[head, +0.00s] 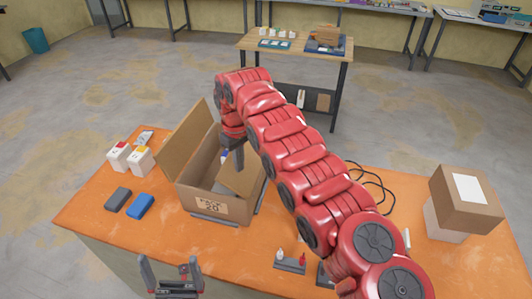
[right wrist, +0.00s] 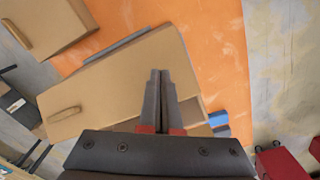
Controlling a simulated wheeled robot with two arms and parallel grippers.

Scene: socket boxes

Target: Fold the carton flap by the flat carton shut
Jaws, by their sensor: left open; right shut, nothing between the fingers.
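The open carton (head: 210,203) stands on the orange table with a label on its front. Its left flap (head: 187,140) stands up and leans outward. A lighter brown panel (head: 238,180) lies tilted across its right part. My right gripper (head: 236,158) is shut and points down over the carton's opening. In the right wrist view my shut fingers (right wrist: 158,100) are in front of a broad brown cardboard panel (right wrist: 120,80); I cannot tell whether they touch. I cannot pick out the flat carton for certain. My left gripper (head: 170,275) is open and empty at the near edge.
White boxes (head: 139,160), a dark block (head: 118,199) and a blue block (head: 140,206) lie left of the carton. A closed box (head: 466,200) stands at right, with a black cable (head: 380,185) nearby. A small stand (head: 290,265) with bottles is in front. My right arm hides the middle.

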